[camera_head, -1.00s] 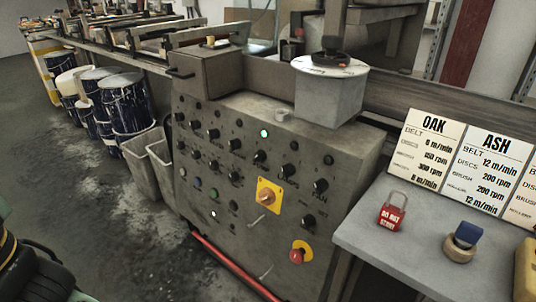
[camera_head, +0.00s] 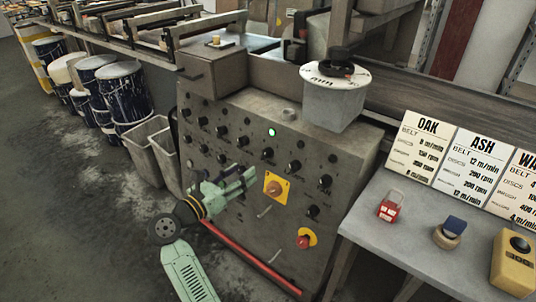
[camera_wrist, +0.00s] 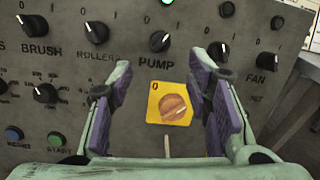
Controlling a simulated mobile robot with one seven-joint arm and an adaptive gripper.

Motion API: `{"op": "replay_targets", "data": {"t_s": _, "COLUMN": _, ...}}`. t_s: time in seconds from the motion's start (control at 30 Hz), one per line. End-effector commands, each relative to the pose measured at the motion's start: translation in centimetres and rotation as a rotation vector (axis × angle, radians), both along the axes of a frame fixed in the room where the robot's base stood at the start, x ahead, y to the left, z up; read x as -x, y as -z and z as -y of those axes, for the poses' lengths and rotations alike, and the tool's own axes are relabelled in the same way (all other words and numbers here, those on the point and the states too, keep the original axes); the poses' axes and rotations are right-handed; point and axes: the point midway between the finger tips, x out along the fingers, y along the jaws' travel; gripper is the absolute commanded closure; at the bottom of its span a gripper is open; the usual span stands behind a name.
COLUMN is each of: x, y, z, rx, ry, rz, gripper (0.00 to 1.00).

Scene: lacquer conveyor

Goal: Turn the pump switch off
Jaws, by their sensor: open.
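The pump switch (camera_wrist: 159,40) is a black rotary knob above the word PUMP in the wrist view. Its pale pointer mark seems to lean up and right, toward the I side. A lit green lamp (camera_wrist: 167,2) is above it. In the head view the pump switch (camera_head: 268,154) is on the grey panel, below the green lamp (camera_head: 272,132). My gripper (camera_wrist: 163,85) is open and empty, its purple-padded fingers either side of the PUMP label and yellow plate. In the head view my gripper (camera_head: 247,178) is in front of the panel, lower left of the switch.
An orange rotary switch (camera_wrist: 173,107) on a yellow plate lies below the PUMP label. Similar black knobs surround it, including ROLLER (camera_wrist: 97,31) and FAN (camera_wrist: 266,61). A red emergency button (camera_head: 303,242) is lower right. A grey table (camera_head: 415,246) holds a red padlock (camera_head: 389,206).

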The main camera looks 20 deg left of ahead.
Motion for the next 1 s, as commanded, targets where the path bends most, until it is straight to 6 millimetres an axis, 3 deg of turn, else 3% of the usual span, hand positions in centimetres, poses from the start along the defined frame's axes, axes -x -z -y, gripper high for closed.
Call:
{"op": "replay_targets", "data": {"t_s": 0.3, "x": -5.6, "y": -0.4, "z": 2.4, "rx": 0.001, "ry": 0.004, "rz": 0.002, "gripper": 0.55}}
{"op": "replay_targets", "data": {"t_s": 0.5, "x": -8.0, "y": -0.3, "z": 3.3, "rx": 0.002, "ry": 0.002, "rz": 0.003, "gripper": 0.55}}
{"op": "replay_targets", "data": {"t_s": 0.9, "x": -8.7, "y": -0.2, "z": 3.5, "rx": 0.002, "ry": 0.0, "rz": 0.004, "gripper": 0.55}}
{"op": "replay_targets", "data": {"t_s": 1.0, "x": -8.6, "y": -0.2, "z": 3.5, "rx": 0.002, "ry": 0.0, "rz": 0.004, "gripper": 0.61}}
